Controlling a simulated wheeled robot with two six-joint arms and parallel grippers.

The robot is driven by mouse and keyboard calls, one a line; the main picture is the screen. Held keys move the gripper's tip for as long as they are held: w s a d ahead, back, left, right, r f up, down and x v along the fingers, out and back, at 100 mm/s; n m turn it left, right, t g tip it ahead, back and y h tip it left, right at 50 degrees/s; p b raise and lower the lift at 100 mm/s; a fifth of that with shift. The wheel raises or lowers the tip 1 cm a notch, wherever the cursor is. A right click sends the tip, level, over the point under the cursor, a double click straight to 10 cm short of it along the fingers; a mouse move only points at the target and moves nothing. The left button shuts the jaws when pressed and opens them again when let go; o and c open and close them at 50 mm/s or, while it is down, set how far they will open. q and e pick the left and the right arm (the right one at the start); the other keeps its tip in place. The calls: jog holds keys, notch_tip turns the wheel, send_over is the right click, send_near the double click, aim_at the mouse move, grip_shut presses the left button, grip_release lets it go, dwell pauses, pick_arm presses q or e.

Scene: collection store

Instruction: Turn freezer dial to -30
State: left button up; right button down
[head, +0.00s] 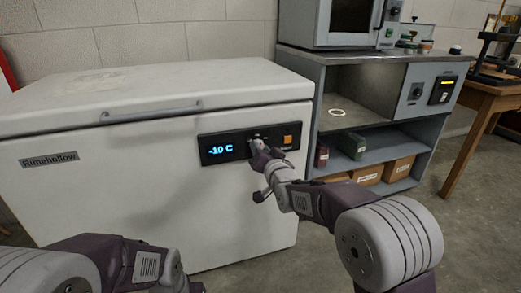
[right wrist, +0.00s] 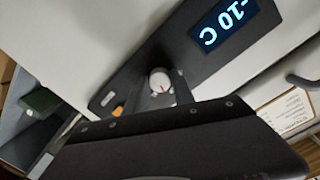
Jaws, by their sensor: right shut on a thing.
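The white chest freezer (head: 130,160) has a dark control panel (head: 212,159) on its front right. Its blue display (head: 221,149) reads -10 C; it also shows turned over in the right wrist view (right wrist: 224,22). The freezer dial (right wrist: 160,79) is a small light knob with a red mark, seen in the right wrist view. My right gripper (head: 259,146) is at the panel and shut on the dial, its fingers (right wrist: 164,90) on either side of the knob. In the head view the gripper mostly hides the dial. My left arm is at the bottom left; its fingers are out of view.
An orange button (head: 287,140) sits on the panel right of the dial. The freezer lid has a long handle (head: 150,112). A grey shelf unit (head: 420,124) with boxes stands close on the right, and a wooden table (head: 487,98) beyond it. The floor in front is clear.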

jog(key=shift+m+y+p, duration=0.4)
jog(key=shift+m+p, duration=0.85)
jog(key=shift+m, duration=2.55)
jog(key=c, duration=1.1)
grip_release()
jog(key=shift+d, duration=0.1)
